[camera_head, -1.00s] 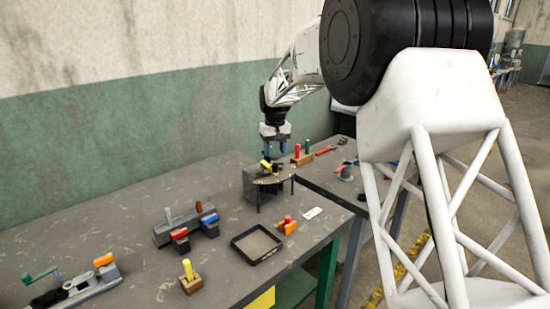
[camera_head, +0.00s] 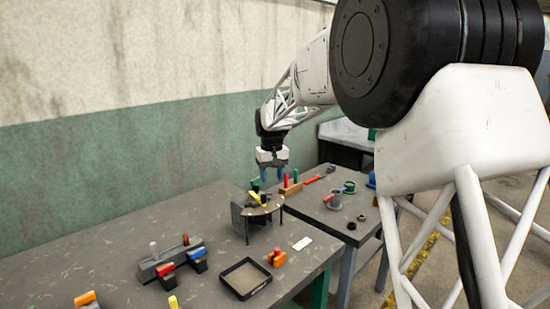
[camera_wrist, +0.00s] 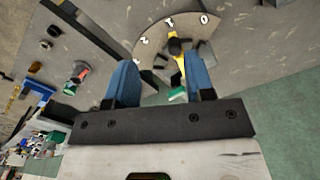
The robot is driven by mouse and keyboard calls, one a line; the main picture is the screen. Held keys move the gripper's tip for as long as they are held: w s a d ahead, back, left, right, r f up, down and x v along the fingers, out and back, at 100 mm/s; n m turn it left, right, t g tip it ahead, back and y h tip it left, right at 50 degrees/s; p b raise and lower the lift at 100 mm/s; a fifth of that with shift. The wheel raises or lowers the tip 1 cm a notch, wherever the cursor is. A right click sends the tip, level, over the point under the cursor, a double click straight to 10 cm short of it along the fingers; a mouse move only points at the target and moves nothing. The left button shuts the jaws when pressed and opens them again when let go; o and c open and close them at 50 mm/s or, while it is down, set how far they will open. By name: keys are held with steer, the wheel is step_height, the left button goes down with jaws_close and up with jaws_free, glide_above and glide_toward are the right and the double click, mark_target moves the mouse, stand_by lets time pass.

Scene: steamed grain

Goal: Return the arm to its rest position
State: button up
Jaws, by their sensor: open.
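My gripper (camera_head: 273,174) hangs at the end of my white arm above the back end of the grey workbench (camera_head: 130,238). In the wrist view its two blue fingers (camera_wrist: 161,85) are apart with nothing held between them. Beyond them is a rounded plate with number marks (camera_wrist: 200,50) and a yellow-handled lever (camera_wrist: 178,66). In the head view this dial stand (camera_head: 256,215) with its yellow lever (camera_head: 258,197) is below my gripper and apart from it.
A black tray (camera_head: 223,283), an orange block (camera_head: 277,258) and a white card (camera_head: 302,244) lie on the near bench. A grey block with colored handles (camera_head: 170,262) is at left.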

steer(key=s+d+r+m, duration=0.1)
steer(key=s+d+r, duration=0.1)
steer(key=s+d, duration=0.5)
steer(key=s+d+r+t, duration=0.1)
steer(key=s+d+r, duration=0.1)
steer(key=s, duration=0.9)
steer(key=s+d+r+m, duration=0.15)
steer(key=s+d, duration=0.35)
steer(key=s, duration=0.5)
steer(key=s+d+f, duration=0.2)
steer(key=s, duration=0.6)
steer(key=s+d+f+m+t, duration=0.1)
steer(key=s+d+f, duration=0.1)
steer(key=s, duration=0.7)
steer(key=s+d+f, duration=0.2)
steer(key=s+f, duration=0.1)
steer(key=s, duration=0.5)
steer(key=shift+s, duration=0.15)
